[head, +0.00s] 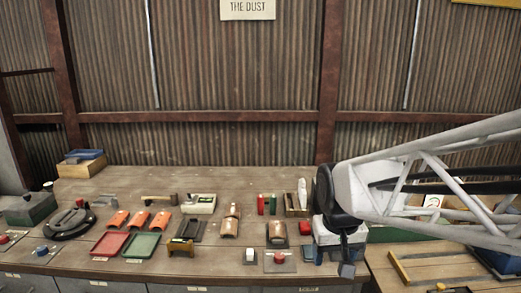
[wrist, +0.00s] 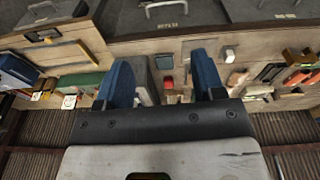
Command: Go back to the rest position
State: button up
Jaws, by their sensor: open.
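My gripper (head: 329,259) hangs over the right part of the workbench in the head view, below the pale lattice arm that comes in from the right. In the wrist view, its two blue fingers (wrist: 163,84) stand wide apart, with nothing held between them. Beyond the gap, a red block or button (wrist: 168,82) shows on the bench, apart from the fingers. A grey box (wrist: 146,83) shows just inside the left finger; I cannot tell if they touch. My arm hides part of the bench at the right in the head view.
The workbench (head: 120,180) holds a red tray (head: 108,243), a green tray (head: 142,245), several orange curved pieces (head: 139,219), a hammer (head: 160,199) and a red button (head: 280,258). A corrugated wall (head: 200,110) stands behind. The bench's back strip is mostly clear.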

jog(key=s+d, duration=0.3)
jog(key=s, duration=1)
jog(key=shift+s+r+m+t, duration=0.2)
jog(key=shift+s+m+t, duration=0.1)
jog(key=shift+m+t, duration=0.1)
dwell(1.0)
